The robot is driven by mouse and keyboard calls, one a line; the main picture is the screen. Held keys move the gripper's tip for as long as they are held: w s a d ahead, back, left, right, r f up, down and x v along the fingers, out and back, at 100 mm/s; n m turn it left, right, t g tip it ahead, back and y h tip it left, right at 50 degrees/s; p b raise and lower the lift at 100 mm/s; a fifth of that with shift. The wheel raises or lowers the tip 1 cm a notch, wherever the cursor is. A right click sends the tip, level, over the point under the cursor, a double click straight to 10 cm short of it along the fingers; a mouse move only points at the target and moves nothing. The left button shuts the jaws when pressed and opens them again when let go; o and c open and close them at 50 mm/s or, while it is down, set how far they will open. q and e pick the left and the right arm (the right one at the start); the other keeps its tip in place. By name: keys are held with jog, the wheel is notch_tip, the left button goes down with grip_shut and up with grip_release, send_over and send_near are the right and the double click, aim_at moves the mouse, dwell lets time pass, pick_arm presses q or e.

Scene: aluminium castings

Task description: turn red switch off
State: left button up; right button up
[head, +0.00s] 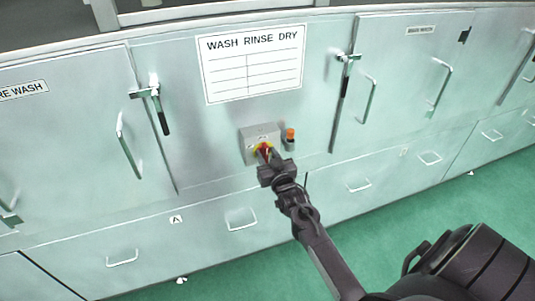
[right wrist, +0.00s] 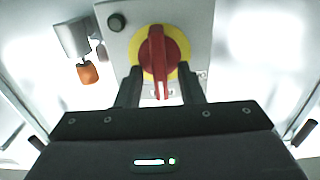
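The red switch is a rotary knob on a yellow disc, on a grey box (head: 261,134) fixed to the metal cabinet front. In the right wrist view the red knob (right wrist: 157,55) has its handle upright, pointing down toward my gripper. My right gripper (right wrist: 160,84) is open, with one finger on each side of the handle's lower end and gaps to both. In the head view my right gripper (head: 265,160) covers the lower part of the box and most of the knob. My left gripper is not in view.
An orange-tipped fitting (head: 290,136) sits just right of the box; it also shows in the right wrist view (right wrist: 88,72). A dark round button (right wrist: 117,22) is on the box. A WASH RINSE DRY sign (head: 252,64) is above. Door latches (head: 155,97) and handles stick out nearby.

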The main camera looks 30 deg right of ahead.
grip_shut()
jog(key=shift+n, duration=0.3)
jog(key=n, duration=0.4)
jog(key=shift+w+a+f, duration=0.1)
jog(key=shift+a, duration=0.15)
jog(key=n, duration=0.5)
jog(key=shift+a+f, duration=0.1)
jog(key=shift+a, duration=0.05)
jog(key=shift+a+f+n, duration=0.1)
jog(key=shift+f+n, duration=0.05)
jog(key=shift+n, duration=1.3)
jog(key=shift+f+n, duration=0.15)
jog(key=shift+n, duration=1.25)
jog(key=shift+a+f+n, duration=0.1)
jog(key=shift+f+n, duration=0.05)
jog(key=shift+n, duration=1.3)
